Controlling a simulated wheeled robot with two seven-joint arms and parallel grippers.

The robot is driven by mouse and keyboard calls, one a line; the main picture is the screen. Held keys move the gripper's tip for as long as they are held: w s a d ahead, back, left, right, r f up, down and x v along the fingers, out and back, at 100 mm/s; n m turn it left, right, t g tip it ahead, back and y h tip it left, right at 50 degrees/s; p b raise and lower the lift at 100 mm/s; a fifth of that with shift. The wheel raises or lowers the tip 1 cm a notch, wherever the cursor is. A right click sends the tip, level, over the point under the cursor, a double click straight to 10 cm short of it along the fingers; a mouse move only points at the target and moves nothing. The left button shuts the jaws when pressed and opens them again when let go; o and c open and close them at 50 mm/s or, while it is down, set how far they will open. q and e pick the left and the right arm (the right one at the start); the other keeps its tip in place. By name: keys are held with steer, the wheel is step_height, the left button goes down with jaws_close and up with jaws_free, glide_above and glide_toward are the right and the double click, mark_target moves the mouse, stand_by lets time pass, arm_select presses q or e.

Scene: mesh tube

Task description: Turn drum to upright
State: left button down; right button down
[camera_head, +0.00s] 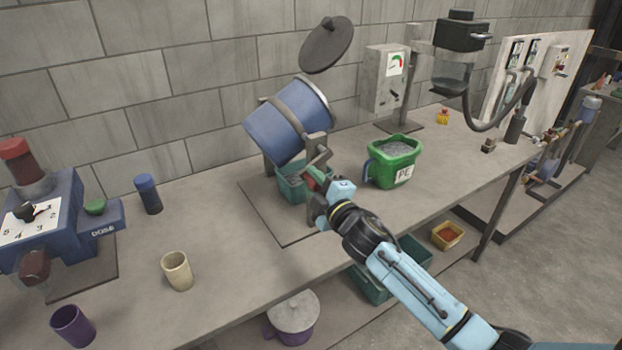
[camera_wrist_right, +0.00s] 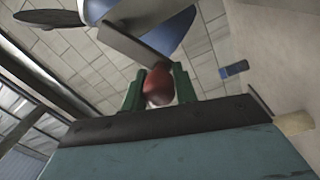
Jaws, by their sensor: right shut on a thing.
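The blue drum (camera_head: 282,125) with a grey band hangs tilted in its grey stand, its rim end toward the upper right. A dark round lid (camera_head: 326,45) stands raised above it. My right gripper (camera_head: 318,182) is at the drum's front side, shut on a red handle knob. In the right wrist view the red knob (camera_wrist_right: 158,86) sits between the green fingers of the right gripper (camera_wrist_right: 160,88), and the blue drum (camera_wrist_right: 165,22) shows above. The drum's inside is not visible. My left gripper is not in view.
A teal bin (camera_head: 291,188) stands under the drum. A green PE bucket (camera_head: 396,160) of grey material is close at the right. A blue dosing device (camera_head: 45,225), a blue-capped jar (camera_head: 148,194), a beige cup (camera_head: 177,271) and a purple cup (camera_head: 72,326) are at the left.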

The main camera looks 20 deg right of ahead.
steer(key=w+d+f+n+y+b, duration=0.1)
steer(key=d+f+n+b, duration=0.2)
steer(key=n, duration=1)
steer(key=shift+d+f, duration=0.6)
steer(key=shift+d, duration=1.05)
steer(key=c, duration=1.1)
jaws_free()
steer(key=shift+s, duration=0.1)
steer(key=r+b+v, duration=0.1)
steer(key=v, duration=1.2)
steer(key=shift+f, duration=0.2)
